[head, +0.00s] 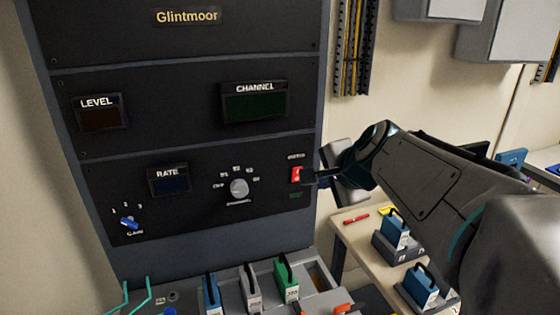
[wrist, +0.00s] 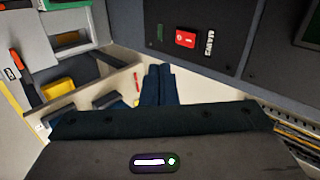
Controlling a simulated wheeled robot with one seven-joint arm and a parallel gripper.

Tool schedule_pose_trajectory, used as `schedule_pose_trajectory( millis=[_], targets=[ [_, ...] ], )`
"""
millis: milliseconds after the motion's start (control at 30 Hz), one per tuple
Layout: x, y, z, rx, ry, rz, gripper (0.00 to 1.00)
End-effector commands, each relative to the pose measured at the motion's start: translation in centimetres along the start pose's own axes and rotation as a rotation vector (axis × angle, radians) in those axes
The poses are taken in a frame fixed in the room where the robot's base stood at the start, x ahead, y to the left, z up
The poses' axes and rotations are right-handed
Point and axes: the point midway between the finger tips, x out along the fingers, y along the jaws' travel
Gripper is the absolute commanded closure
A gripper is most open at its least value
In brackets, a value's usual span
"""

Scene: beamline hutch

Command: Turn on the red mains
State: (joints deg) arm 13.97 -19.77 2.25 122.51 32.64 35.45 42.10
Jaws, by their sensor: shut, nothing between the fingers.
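The red mains switch (head: 297,174) is a small red rocker at the right of the black panel's lowest row, with a label above it. A small dark green indicator (head: 296,195) sits below it and looks unlit. The switch also shows in the wrist view (wrist: 186,39), upside down, with a white mark; I cannot tell which way it is set. My gripper (head: 309,178) is shut and empty, just right of the switch in the head view. In the wrist view its fingers (wrist: 158,72) end below and left of the switch. I cannot tell whether they touch the panel.
The panel also has a grey rotary knob (head: 239,188), a blue knob (head: 130,223) and dark displays. Below stand several handled blocks, including a green one (head: 286,278). A side table (head: 352,232) at right holds blue blocks and a red marker-like item (head: 356,218).

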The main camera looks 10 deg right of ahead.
Motion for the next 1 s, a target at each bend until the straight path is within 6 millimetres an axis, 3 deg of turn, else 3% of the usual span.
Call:
schedule_pose_trajectory(
  millis=[133,567,1000],
  targets=[
    [-0.1,-1.5,-0.9,0.093,0.013,-0.041,1.00],
    [0.7,-1.4,-0.9,0.092,0.010,-0.037,1.00],
    [8.3,-1.7,-0.9,0.090,0.010,-0.035,1.00]
  ],
)
